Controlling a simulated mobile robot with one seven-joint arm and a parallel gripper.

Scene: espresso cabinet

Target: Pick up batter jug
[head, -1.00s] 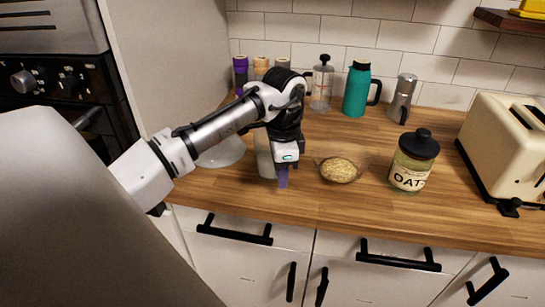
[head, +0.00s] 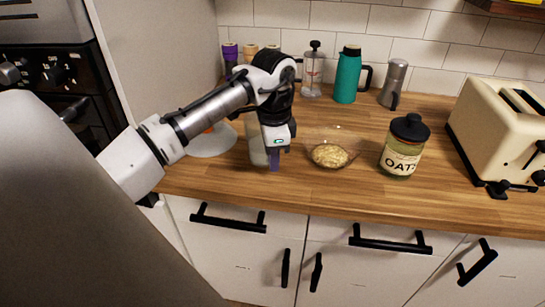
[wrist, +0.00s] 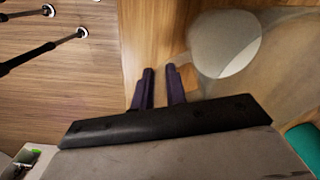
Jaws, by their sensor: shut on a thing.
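The batter jug (head: 257,152) is a pale, see-through vessel standing on the wooden counter, partly hidden behind my gripper in the head view. In the wrist view its round pale body (wrist: 226,45) shows at upper right, with its handle reaching left to the fingers. My gripper (head: 275,165) points down at the jug's front right side. In the wrist view the purple fingers of my gripper (wrist: 160,78) are shut on the jug's handle. I cannot see any gap under the jug.
A glass bowl of oats (head: 330,156) stands close right of my gripper, then an oats jar (head: 404,148) and a cream toaster (head: 500,130). A pale plate (head: 212,143) lies left.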

